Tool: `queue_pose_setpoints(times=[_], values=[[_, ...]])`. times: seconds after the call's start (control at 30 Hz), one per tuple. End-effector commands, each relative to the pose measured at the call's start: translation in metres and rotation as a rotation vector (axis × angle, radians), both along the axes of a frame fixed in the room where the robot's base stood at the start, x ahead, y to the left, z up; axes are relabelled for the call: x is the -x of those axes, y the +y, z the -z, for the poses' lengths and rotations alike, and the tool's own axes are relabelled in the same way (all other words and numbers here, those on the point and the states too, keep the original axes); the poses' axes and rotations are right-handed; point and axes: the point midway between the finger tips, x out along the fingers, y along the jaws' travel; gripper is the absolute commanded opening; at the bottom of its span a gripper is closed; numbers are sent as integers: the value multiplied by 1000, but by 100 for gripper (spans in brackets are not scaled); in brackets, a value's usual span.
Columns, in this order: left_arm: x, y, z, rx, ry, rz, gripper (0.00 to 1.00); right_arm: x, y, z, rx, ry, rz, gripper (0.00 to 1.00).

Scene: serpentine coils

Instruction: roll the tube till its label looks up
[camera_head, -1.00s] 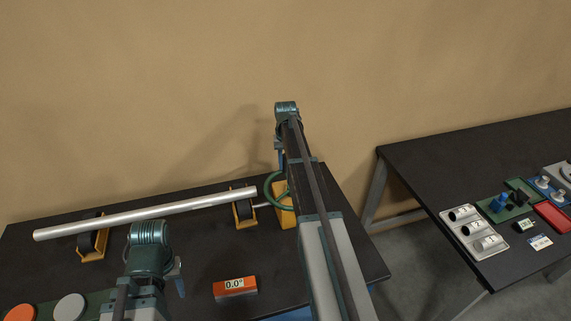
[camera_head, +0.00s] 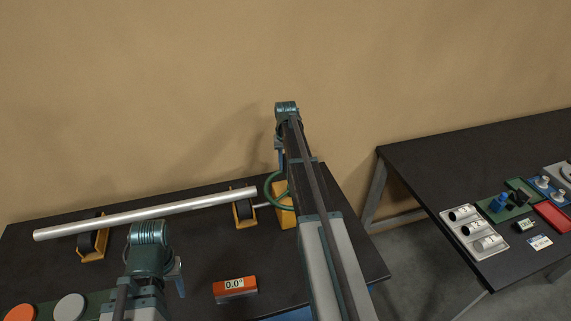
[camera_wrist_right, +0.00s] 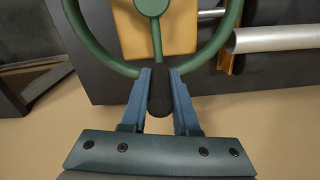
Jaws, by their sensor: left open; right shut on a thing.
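A long silver tube (camera_head: 150,214) lies across two yellow roller stands, the left stand (camera_head: 92,243) and the right stand (camera_head: 243,212). I see no label on its visible side. A green handwheel (camera_head: 271,190) on a yellow block (camera_head: 286,218) stands at the tube's right end; a thin shaft runs from it toward the right stand. In the right wrist view my right gripper (camera_wrist_right: 159,95) is shut on the wheel's dark handle (camera_wrist_right: 159,92). The tube's end (camera_wrist_right: 235,41) shows there too. My left gripper (camera_head: 180,285) is open, in front of the tube and clear of it; its fingers are partly hidden.
An orange box (camera_head: 235,288) reading 0.0° sits at the table's front. An orange disc (camera_head: 20,312) and a grey disc (camera_head: 70,307) lie at the front left. A second table (camera_head: 430,180) at right holds trays and small parts.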

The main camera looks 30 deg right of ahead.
Motion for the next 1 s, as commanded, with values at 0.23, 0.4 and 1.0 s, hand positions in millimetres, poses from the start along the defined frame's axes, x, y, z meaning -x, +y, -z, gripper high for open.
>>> queue_pose_setpoints(times=[0.23, 0.4, 1.0], values=[[0, 0, 0, 0, 0, 0, 50, 3, -9, 0, 0, 0, 105, 0], [0, 0, 0, 0, 0, 0, 50, 8, -20, 0, 0, 0, 238, 0], [0, 0, 0, 0, 0, 0, 50, 29, -45, 0, 0, 0, 554, 0]])
